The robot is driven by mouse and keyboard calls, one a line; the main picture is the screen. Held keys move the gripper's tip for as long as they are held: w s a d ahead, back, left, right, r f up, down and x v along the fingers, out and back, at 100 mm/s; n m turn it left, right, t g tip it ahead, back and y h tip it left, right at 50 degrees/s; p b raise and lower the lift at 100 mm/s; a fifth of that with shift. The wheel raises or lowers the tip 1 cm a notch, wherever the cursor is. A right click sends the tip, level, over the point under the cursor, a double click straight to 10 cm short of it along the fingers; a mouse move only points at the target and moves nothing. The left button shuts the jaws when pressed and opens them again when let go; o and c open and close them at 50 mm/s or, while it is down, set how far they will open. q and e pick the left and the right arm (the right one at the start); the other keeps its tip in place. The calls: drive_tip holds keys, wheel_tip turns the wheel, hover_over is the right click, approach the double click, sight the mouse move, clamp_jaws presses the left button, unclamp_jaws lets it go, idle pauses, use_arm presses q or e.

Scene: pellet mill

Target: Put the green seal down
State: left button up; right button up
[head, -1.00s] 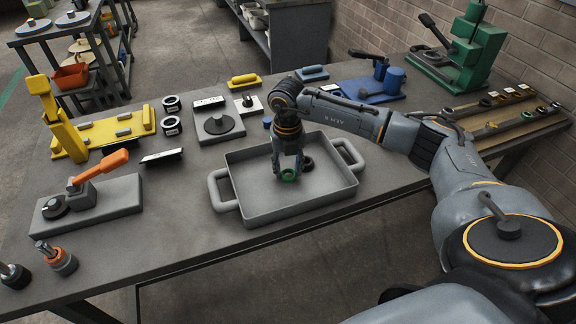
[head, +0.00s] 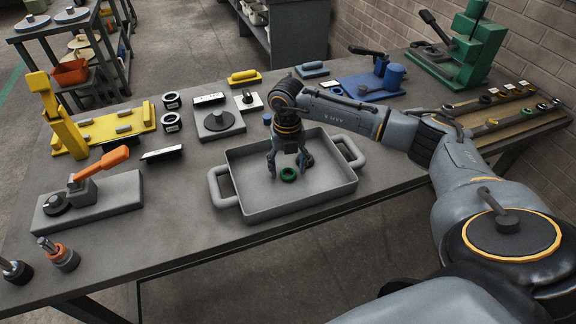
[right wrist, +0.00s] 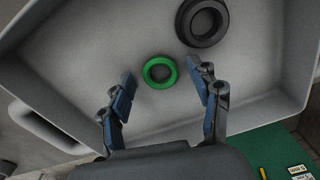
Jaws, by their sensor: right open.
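The green seal (head: 289,174) is a small ring lying flat on the floor of the grey tray (head: 300,208). It also shows in the right wrist view (right wrist: 146,72), just beyond and between the fingertips. My right gripper (head: 288,168) is open above the seal, its fingers apart and not touching it. The right wrist view shows the two open fingers (right wrist: 162,88) with nothing between them but the view of the seal. A larger black ring (right wrist: 202,22) lies in the tray close to the seal; in the head view it is partly behind my gripper. My left gripper is not in view.
An orange-handled grey fixture (head: 105,190) and a yellow fixture (head: 105,125) stand left of the tray. A round-topped grey block (head: 220,122) and a blue device (head: 376,80) stand behind it. A wooden rack with several rings (head: 508,118) lies at the right.

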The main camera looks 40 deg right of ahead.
wheel_tip(320, 180, up, 12)
drive_tip(key=b, duration=0.2)
drive_tip(key=shift+b, duration=0.35)
